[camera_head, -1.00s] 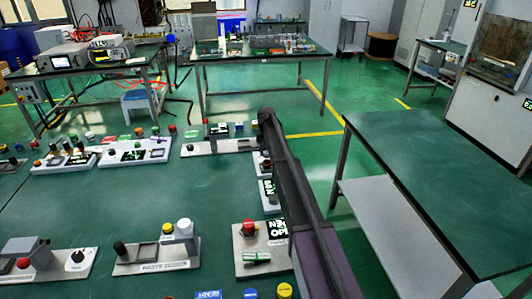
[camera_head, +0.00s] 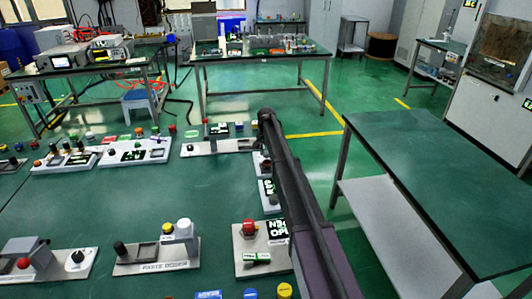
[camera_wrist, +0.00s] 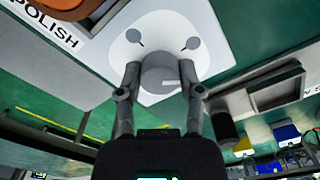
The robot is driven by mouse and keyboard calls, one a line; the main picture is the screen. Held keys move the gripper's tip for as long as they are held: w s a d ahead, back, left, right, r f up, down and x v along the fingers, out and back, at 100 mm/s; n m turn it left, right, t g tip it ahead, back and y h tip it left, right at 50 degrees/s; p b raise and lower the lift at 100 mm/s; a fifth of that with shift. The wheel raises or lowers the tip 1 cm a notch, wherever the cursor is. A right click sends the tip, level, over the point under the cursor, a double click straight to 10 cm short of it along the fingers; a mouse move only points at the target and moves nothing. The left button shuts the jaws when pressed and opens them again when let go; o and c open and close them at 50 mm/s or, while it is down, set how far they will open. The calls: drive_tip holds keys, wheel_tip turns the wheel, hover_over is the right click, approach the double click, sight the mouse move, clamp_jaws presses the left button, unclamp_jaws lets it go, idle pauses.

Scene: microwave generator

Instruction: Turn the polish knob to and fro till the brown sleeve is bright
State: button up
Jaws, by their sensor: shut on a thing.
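In the wrist view, the polish knob (camera_wrist: 160,75) is a grey round knob with a pale mark on its face. It stands on a white plate with two dark spots. My gripper (camera_wrist: 160,78) is shut on the knob, one finger on each side. The POLISH label (camera_wrist: 45,27) is at the upper left. A ring-like part with a brown edge (camera_wrist: 108,12) is cut off by the top edge; I cannot tell whether it is the brown sleeve. In the head view my arm reaches forward and hides this station.
In the wrist view, a black cylinder (camera_wrist: 222,122) on another fixture stands right of my gripper. In the head view, several panels with knobs and buttons cover the green bench, including the paste panel (camera_head: 160,264). An empty green table (camera_head: 430,165) stands to the right.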

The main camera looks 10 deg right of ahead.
sight(266, 152)
drive_tip(key=shift+m, duration=2.3)
drive_tip(key=o, duration=0.9)
drive_tip(key=shift+o, duration=0.2)
drive_tip(key=shift+r, duration=0.1)
drive_tip(key=shift+r+p, duration=3.45)
drive_tip(key=shift+p, duration=0.1)
drive_tip(key=s+n, duration=0.3)
drive_tip(key=s, duration=1.2)
drive_tip(key=s+n, duration=0.4)
drive_tip(key=s, duration=1.1)
drive_tip(key=s+n, duration=0.4)
drive_tip(key=s, duration=1.1)
drive_tip(key=shift+s+a, duration=0.1)
drive_tip(key=shift+s, duration=0.15)
